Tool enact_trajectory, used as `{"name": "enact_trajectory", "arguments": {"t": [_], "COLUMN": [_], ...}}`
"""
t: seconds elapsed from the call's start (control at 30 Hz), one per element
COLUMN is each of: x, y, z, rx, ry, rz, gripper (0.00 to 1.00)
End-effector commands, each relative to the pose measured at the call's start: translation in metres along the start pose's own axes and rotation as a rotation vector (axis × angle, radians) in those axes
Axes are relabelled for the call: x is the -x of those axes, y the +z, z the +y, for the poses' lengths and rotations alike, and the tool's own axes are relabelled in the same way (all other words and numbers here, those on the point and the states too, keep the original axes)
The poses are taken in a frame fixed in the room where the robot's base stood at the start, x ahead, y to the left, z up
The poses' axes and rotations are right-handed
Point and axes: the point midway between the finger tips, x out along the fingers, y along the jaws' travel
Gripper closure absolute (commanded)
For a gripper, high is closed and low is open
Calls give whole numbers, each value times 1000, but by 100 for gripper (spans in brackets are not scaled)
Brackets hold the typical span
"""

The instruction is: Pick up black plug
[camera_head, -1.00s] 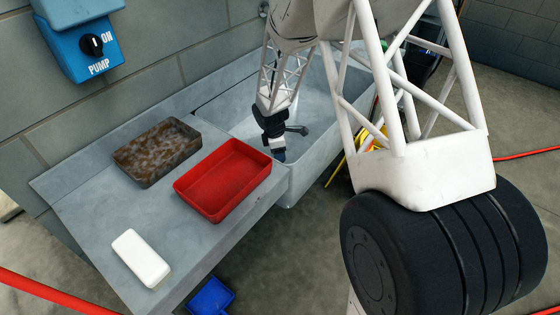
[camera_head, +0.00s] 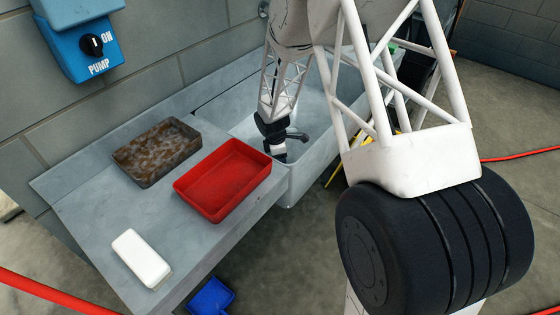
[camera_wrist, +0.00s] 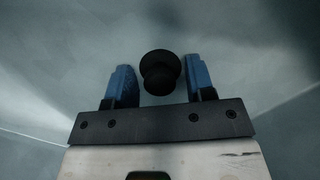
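The black plug (camera_wrist: 160,72) is a round, dark knob-like piece. In the wrist view it shows between the two blue fingers of my gripper (camera_wrist: 160,85), closer to the right finger, with a clear gap to the left one. My gripper is open. I cannot tell whether the right finger touches the plug. In the head view my gripper (camera_head: 280,155) reaches down into the grey sink basin (camera_head: 318,165); the fingertips and the plug are hidden there by the basin's front wall and the gripper.
On the counter left of the basin are a red tray (camera_head: 216,205), a brown rusty-looking tray (camera_head: 157,152) and a white block (camera_head: 141,258). The basin walls stand close around my gripper. A blue pump switch box (camera_head: 82,48) is on the wall.

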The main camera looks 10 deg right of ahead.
Motion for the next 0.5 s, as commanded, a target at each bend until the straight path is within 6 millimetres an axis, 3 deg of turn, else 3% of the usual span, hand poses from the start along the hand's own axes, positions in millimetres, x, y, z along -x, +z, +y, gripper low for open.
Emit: {"name": "enact_trajectory", "arguments": {"t": [0.03, 0.27, 0.5], "x": [0, 0, 0], "y": [0, 0, 0], "z": [0, 0, 0], "rx": [0, 0, 0], "ry": [0, 0, 0], "rz": [0, 0, 0], "gripper": [58, 94, 95]}}
